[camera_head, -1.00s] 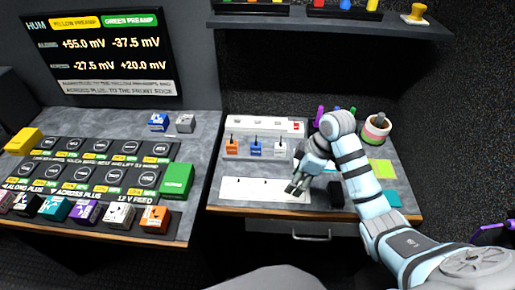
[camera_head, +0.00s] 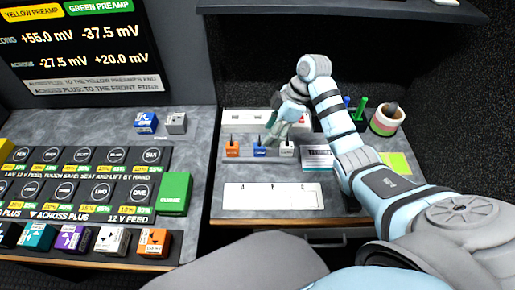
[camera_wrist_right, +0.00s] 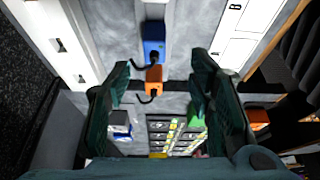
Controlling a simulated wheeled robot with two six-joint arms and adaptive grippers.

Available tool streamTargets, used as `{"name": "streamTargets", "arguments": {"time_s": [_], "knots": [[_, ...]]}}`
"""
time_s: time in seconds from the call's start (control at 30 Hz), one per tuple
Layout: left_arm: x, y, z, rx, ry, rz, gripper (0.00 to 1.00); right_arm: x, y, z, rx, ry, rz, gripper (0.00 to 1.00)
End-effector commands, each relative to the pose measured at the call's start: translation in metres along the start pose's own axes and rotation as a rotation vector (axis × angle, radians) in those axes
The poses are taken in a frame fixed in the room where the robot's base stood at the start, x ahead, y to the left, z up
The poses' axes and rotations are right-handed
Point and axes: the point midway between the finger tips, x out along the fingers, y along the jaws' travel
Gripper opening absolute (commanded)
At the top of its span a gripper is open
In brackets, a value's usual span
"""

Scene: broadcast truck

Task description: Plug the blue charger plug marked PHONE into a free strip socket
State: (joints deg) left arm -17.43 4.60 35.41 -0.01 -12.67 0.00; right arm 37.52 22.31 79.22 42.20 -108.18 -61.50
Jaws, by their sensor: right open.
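The blue plug (camera_head: 259,151) stands in a row between an orange plug (camera_head: 232,150) and a white plug (camera_head: 287,150), in front of the white socket strip (camera_head: 243,115). Its lettering is too small to read. My right gripper (camera_head: 271,138) is open, just above and behind the blue plug, and hides part of the strip. In the right wrist view the blue plug (camera_wrist_right: 153,40) lies ahead of the open fingers (camera_wrist_right: 160,75), with the orange plug (camera_wrist_right: 153,80) nearer, between them in the picture. Nothing is held. My left gripper is out of view.
A white marked card (camera_head: 270,196) lies in front of the plugs, and a small labelled box (camera_head: 317,157) stands right of them. A shelf (camera_head: 340,10) overhangs the back. A button panel (camera_head: 85,180) fills the left bench.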

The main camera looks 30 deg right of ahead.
Motion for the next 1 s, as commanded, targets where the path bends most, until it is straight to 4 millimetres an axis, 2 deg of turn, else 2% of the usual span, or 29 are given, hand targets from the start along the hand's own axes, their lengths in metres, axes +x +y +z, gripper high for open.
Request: {"name": "streamTargets", "arguments": {"time_s": [0.03, 0.17, 0.4, 0.5, 0.67, 0.9, 1.0], "knots": [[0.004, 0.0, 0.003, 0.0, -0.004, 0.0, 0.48, 0.013, -0.001, 0.002, 0.002, -0.001, -0.001, 0.48], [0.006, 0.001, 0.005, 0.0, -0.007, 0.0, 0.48, 0.029, 0.0, 0.002, 0.003, -0.001, 0.001, 0.48], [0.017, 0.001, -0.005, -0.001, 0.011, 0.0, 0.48, 0.074, 0.004, 0.001, 0.001, -0.001, -0.002, 0.48], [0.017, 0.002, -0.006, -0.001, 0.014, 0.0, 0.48, 0.082, 0.005, 0.0, 0.0, -0.002, 0.001, 0.48], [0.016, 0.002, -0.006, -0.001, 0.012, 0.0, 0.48, 0.081, 0.005, 0.0, -0.001, -0.002, 0.002, 0.48], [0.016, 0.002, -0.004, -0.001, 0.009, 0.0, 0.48, 0.081, 0.005, -0.001, -0.001, -0.002, 0.001, 0.12], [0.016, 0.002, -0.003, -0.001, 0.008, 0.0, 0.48, 0.081, 0.005, -0.001, -0.001, -0.002, 0.001, 0.0]]}}
